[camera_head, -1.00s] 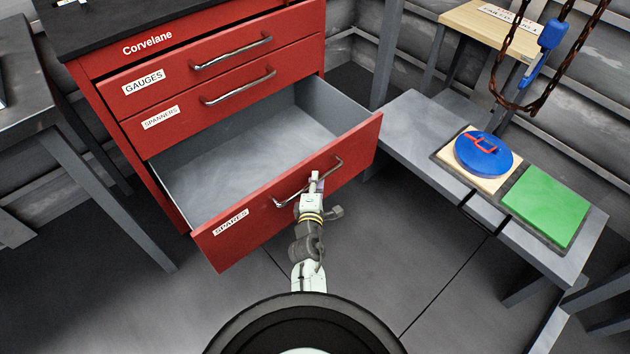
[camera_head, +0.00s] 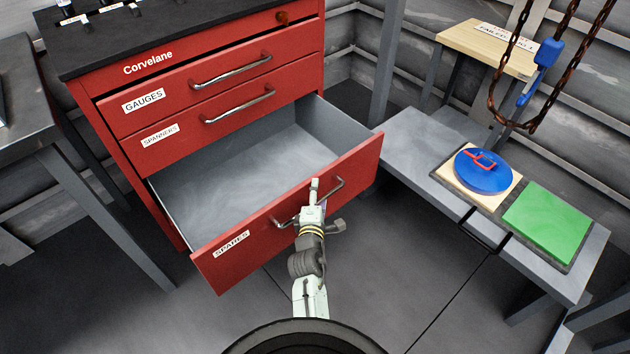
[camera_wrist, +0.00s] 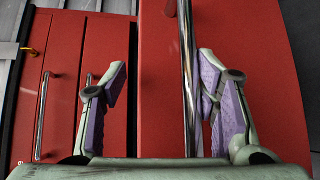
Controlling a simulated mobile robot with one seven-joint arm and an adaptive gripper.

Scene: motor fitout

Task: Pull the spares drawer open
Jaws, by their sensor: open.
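The spares drawer (camera_head: 262,238), red with a white SPARES label, is the lowest drawer of the red cabinet and stands pulled well out. Its grey inside looks empty where it shows. Its bar handle (camera_head: 335,190) is on the front face, partly hidden by my gripper (camera_head: 314,192) in the head view. In the wrist view my gripper (camera_wrist: 163,82) is open, with purple-padded fingers apart. The chrome handle (camera_wrist: 187,75) runs between the fingers, close to the right one; I cannot tell whether they touch.
The gauges drawer (camera_head: 180,90) and spanners drawer (camera_head: 185,122) above are shut. A grey bench (camera_head: 405,135) at right holds a blue disc (camera_head: 484,172) and green plate (camera_head: 546,213). A chain (camera_head: 495,90) hangs above it. Another table (camera_head: 30,120) stands left.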

